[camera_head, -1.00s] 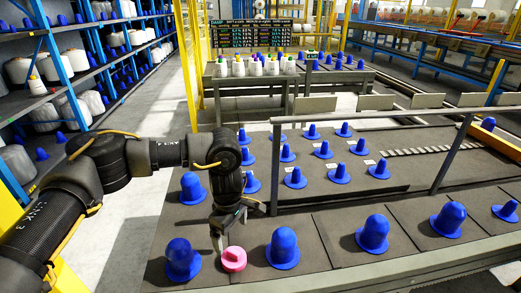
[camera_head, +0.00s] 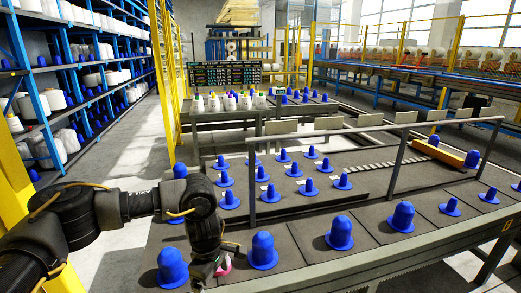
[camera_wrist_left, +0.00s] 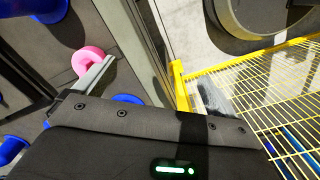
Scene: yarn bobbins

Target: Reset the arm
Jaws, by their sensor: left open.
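My left arm comes in from the left in the head view, and its gripper (camera_head: 210,274) hangs low at the near edge of the grey table (camera_head: 305,243). The gripper is open. It is in front of a pink bobbin (camera_head: 223,266) and partly hides it. The pink bobbin also shows in the left wrist view (camera_wrist_left: 88,58), beside a grey finger of the gripper; I cannot tell whether they touch. A blue bobbin (camera_head: 172,268) stands left of the gripper and another (camera_head: 263,251) right of it. My right gripper is not in view.
Several more blue bobbins stand in rows on the table. A grey rail (camera_head: 375,129) runs above it. Blue shelving (camera_head: 68,75) with yarn stands at the left. A yellow mesh guard (camera_wrist_left: 265,85) shows in the left wrist view. Open floor (camera_head: 122,170) lies left of the table.

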